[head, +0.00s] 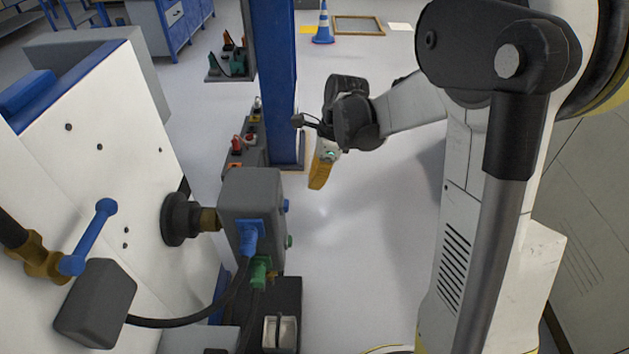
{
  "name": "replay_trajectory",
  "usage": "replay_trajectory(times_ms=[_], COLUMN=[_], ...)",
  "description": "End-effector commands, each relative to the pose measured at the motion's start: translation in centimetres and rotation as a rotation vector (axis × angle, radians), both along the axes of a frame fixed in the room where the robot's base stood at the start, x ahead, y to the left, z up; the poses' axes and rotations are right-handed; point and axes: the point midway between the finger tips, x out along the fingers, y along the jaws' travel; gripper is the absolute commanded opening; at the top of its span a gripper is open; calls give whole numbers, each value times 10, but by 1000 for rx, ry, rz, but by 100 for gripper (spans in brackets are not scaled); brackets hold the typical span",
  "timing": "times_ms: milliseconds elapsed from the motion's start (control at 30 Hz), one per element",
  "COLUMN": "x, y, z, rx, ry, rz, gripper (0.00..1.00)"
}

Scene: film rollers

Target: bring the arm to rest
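My arm comes in from the right in the head view and reaches back left, with its dark wrist near the middle of the picture. My gripper (322,165) hangs below the wrist, over open floor to the right of the blue column. Its visible part is yellow-orange and points down and slightly left. The fingertips are small and seen edge-on, so I cannot tell whether it is open or shut. I see nothing held in it.
A white machine panel with a grey box (250,205), blue and green connectors and a blue-handled valve (88,237) stands at left. A blue column (275,80) rises behind. A traffic cone (323,25) stands farther back. Floor (350,250) between machine and arm is clear.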

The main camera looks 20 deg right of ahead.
Motion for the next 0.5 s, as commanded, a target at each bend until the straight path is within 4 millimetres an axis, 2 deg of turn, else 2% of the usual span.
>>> replay_trajectory(times_ms=[367,500], x=[-1,-12], y=[1,5], z=[1,19], rx=[-2,-36], ry=[-3,-60], rz=[7,121], gripper=[0,0])
